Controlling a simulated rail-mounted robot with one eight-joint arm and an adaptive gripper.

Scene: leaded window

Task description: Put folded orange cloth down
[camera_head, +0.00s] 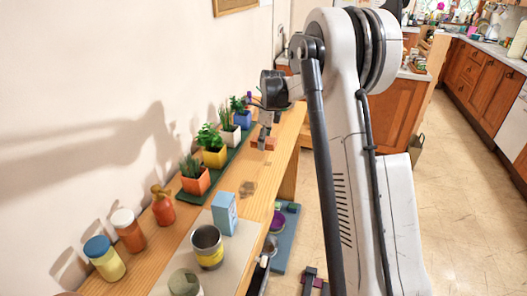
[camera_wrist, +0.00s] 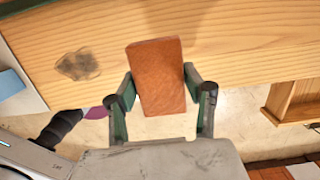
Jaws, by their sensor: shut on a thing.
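The folded orange cloth (camera_wrist: 157,75) is a flat orange-brown block in the wrist view. My gripper (camera_wrist: 159,82) is shut on it, with one finger against each long side. The cloth's far end lies over the wooden tabletop (camera_wrist: 240,40) and its near end reaches past the front edge. In the head view my gripper (camera_head: 264,136) and the cloth (camera_head: 270,144) show small near the far part of the wooden table (camera_head: 252,172). I cannot tell whether the cloth touches the wood.
Several potted plants stand on a green strip (camera_head: 196,193) along the wall, left of my gripper. A blue carton (camera_head: 225,212) and a grey-yellow cup (camera_head: 207,246) stand nearer. A dark stain (camera_wrist: 78,65) marks bare wood beside the cloth. A blue tray (camera_head: 289,240) sits lower.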

